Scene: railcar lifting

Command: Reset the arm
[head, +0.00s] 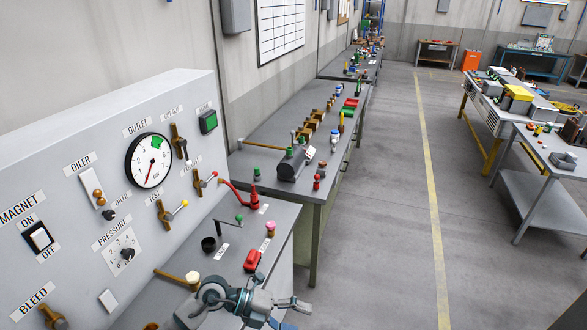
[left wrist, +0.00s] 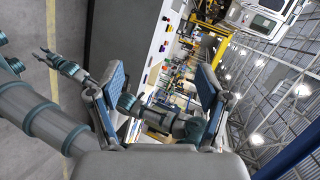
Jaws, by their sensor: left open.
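My left gripper (left wrist: 155,90) is open in the left wrist view, its two blue-padded fingers spread wide with nothing held between them. Another gripper (left wrist: 62,62), which looks like my right one, shows beyond the left finger, over the grey floor. Its arm passes behind the fingers of my left gripper. In the head view a teal and grey arm with a small gripper (head: 292,306) reaches rightward at the bottom edge, near the front of the panel's bench. I cannot tell for sure which arm this is, or whether that gripper is open.
A grey control panel (head: 75,155) with a gauge (head: 149,161), levers and switches stands at left. Its bench top (head: 225,262) holds a red part (head: 252,260) and a black cup (head: 208,244). More benches line the wall.

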